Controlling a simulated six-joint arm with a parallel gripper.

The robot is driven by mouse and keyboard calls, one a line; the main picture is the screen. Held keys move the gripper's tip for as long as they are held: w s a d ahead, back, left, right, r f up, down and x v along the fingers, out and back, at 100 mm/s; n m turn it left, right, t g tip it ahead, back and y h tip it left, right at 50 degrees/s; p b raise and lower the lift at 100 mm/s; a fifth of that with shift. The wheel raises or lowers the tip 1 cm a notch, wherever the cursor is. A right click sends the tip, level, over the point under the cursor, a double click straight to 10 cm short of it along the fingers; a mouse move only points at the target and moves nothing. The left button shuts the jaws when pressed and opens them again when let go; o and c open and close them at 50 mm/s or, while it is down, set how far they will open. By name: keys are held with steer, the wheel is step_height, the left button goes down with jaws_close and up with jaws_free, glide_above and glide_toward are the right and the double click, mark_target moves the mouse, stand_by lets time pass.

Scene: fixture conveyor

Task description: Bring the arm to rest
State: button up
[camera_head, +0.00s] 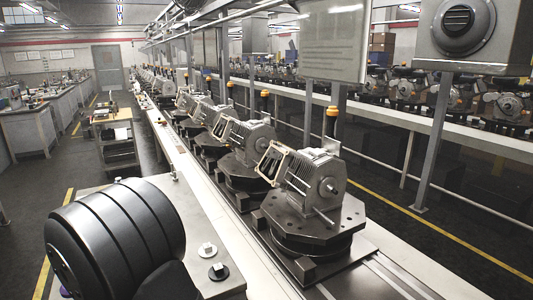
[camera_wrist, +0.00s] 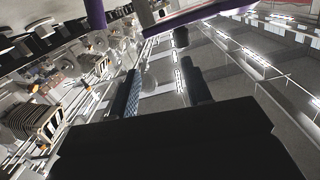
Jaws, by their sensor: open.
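My gripper (camera_wrist: 163,90) shows in the wrist view with its two dark fingers apart and nothing between them. It is raised in the air, touching nothing that I can see. The wrist view is tilted, with machine units on the left and rows of bright lights on the right. In the head view the gripper is not visible; a large black ribbed part of my arm fills the lower left.
A conveyor line carries several grey motor units on dark round fixtures (camera_head: 298,240). A light worktop (camera_head: 150,195) beside it holds a white-topped nut (camera_head: 207,249) and a black disc with a nut (camera_head: 218,271). A trolley (camera_head: 115,140) stands in the left aisle; a grey post (camera_head: 432,140) rises at right.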

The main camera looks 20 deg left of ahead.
steer(key=w+a+r+m+g+h, duration=0.2)
steer(key=w+a+m, duration=0.4)
steer(key=w, duration=0.6)
steer(key=shift+w+a+r+m+h, duration=0.35)
steer(key=shift+a+r+h, duration=0.3)
steer(key=shift+a, duration=0.5)
stand_by(0.3)
